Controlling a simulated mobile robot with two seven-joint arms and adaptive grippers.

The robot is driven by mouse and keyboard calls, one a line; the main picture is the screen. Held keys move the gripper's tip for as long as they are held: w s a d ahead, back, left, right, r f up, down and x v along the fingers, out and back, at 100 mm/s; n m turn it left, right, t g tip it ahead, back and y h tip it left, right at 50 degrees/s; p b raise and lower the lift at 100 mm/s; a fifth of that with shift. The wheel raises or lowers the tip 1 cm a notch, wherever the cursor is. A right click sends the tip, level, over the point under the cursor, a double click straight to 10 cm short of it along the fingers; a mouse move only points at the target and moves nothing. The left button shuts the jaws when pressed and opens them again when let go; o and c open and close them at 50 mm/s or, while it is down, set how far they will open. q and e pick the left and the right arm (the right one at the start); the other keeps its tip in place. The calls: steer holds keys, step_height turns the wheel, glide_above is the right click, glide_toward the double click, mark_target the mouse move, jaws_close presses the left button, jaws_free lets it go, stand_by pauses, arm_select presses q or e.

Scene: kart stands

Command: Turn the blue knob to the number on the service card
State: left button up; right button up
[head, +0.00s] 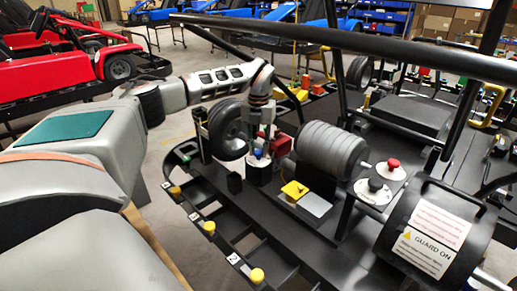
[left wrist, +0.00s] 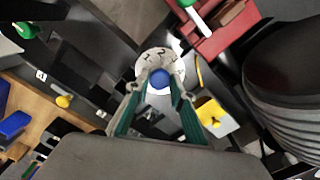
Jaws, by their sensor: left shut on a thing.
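The blue knob (left wrist: 159,78) sits on a round white dial (left wrist: 158,60) with black numbers around it in the left wrist view. Only some numbers show, and I cannot read the knob's setting. In the head view the knob (head: 258,153) is on top of a dark post beside the grey ribbed motor. My left gripper (head: 262,140) points down over it. In the wrist view the fingertips of my left gripper (left wrist: 160,86) are on either side of the knob, shut on it. I cannot make out a service card. My right gripper is out of view.
A red box (left wrist: 222,27) and a yellow block (left wrist: 211,111) lie close to the dial. The ribbed motor (head: 332,149) stands to its right in the head view. A black guard (head: 436,232) is at lower right. A dark bar crosses above.

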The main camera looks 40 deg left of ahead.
mark_target(258, 152)
arm_select(q)
steer(key=n, duration=0.2)
steer(key=shift+n, duration=0.6)
steer(key=o, duration=1.1)
step_height(258, 152, up, 12)
